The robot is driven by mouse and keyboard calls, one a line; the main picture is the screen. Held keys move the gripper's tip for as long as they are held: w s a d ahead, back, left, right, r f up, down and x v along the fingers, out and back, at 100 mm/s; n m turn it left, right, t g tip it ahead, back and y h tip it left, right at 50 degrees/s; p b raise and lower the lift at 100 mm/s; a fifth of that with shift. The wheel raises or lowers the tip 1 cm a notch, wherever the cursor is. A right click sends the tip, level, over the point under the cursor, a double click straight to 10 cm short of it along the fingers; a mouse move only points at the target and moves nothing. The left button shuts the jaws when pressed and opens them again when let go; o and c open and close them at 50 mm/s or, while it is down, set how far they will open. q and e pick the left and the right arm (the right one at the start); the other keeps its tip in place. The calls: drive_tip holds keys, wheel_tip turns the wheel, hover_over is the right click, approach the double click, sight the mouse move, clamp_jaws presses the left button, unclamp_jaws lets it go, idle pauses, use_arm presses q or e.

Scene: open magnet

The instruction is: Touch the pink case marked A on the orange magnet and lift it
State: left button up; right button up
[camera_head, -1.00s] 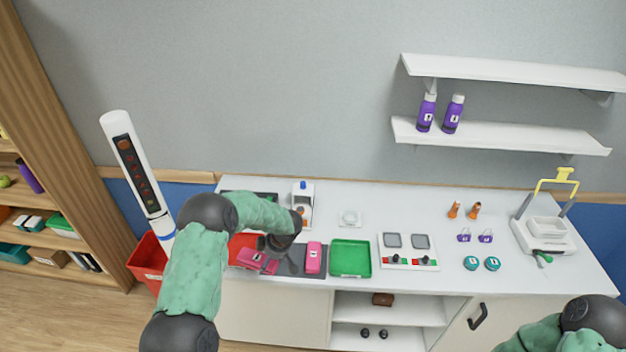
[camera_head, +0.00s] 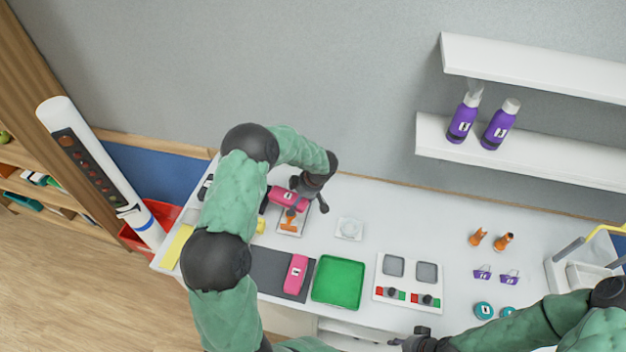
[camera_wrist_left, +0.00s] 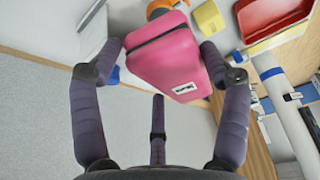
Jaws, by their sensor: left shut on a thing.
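My left gripper (camera_head: 308,192) is shut on a pink case (camera_head: 282,195) and holds it up at the back left of the counter. In the left wrist view the pink case (camera_wrist_left: 165,58) sits between the dark fingers, tilted, with a white label whose letter I cannot read. The orange magnet (camera_head: 290,219), on a white base, is just in front of the case; it peeks out beyond the case in the wrist view (camera_wrist_left: 158,8). I cannot tell whether they touch. A second pink case (camera_head: 296,274) lies on the dark mat. My right gripper (camera_head: 418,341) is low at the front edge.
A green tray (camera_head: 338,283) and a panel with grey pads (camera_head: 408,282) stand right of the mat. A white dish (camera_head: 349,228) is right of the magnet. Orange, purple and teal items are further right. A red bin (camera_head: 150,222) stands left of the counter.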

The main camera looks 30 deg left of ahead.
use_arm(q)
drive_tip(key=shift+w, duration=0.35)
drive_tip(key=shift+s+f+b, duration=0.2)
drive_tip(key=shift+f+b, duration=0.25)
drive_tip(key=shift+b, duration=0.35)
drive_tip(key=shift+w+f+b, duration=0.15)
drive_tip(key=shift+f+b, duration=0.75)
drive_tip(key=shift+b, duration=0.15)
wheel_tip(320, 180, down, 3)
drive_tip(key=b, duration=0.5)
drive_tip(key=shift+f, duration=0.15)
use_arm(e)
wheel_tip(320, 180, down, 9)
drive_tip(key=shift+w+r, duration=0.2)
use_arm(q)
drive_tip(key=shift+f, duration=0.65)
drive_tip(key=shift+r+p, duration=1.3)
drive_tip(key=shift+p, duration=0.35)
use_arm(e)
drive_tip(key=shift+r, duration=1.65)
use_arm(q)
drive_tip(key=shift+r+p, duration=3.2)
drive_tip(key=shift+p, duration=0.95)
use_arm(e)
wheel_tip(320, 180, up, 8)
drive_tip(key=shift+r, duration=0.15)
